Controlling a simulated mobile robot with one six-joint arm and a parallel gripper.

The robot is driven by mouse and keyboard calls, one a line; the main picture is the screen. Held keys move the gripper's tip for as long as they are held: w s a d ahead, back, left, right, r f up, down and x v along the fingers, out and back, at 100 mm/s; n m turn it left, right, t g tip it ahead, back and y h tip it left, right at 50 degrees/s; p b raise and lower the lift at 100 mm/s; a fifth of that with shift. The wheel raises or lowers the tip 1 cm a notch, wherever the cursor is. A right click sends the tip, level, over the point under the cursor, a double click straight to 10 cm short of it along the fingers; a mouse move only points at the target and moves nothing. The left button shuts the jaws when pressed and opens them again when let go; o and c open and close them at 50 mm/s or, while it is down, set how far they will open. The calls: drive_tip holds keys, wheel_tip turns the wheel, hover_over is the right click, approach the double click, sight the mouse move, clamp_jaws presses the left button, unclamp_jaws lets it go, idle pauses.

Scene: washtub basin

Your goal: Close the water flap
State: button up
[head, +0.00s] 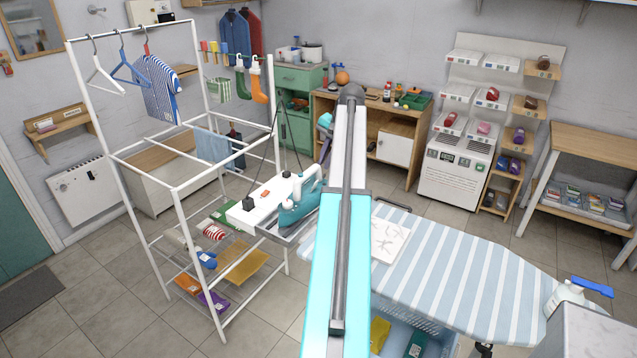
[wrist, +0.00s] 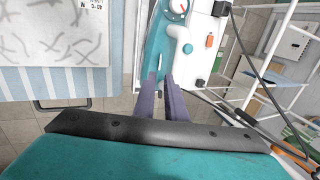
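In the wrist view the iron (wrist: 168,45) lies straight ahead, with a white dial marked in red at the top edge. The water flap is not clearly distinguishable in either view. My gripper (wrist: 161,80) points at the iron with two dark purple fingers. The fingers stand apart with a narrow gap between them, and nothing is seen held. Whether the tips touch the iron cannot be told. My arm hides part of this area in the head view.
A white drying rack (head: 180,187) stands close on the left. A patterned sheet (head: 390,240) lies on the ironing board (head: 470,285).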

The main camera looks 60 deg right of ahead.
sight(315, 186)
drive_tip(key=shift+b+x, duration=2.45)
drive_tip(key=shift+x, duration=2.1)
clamp_jaws()
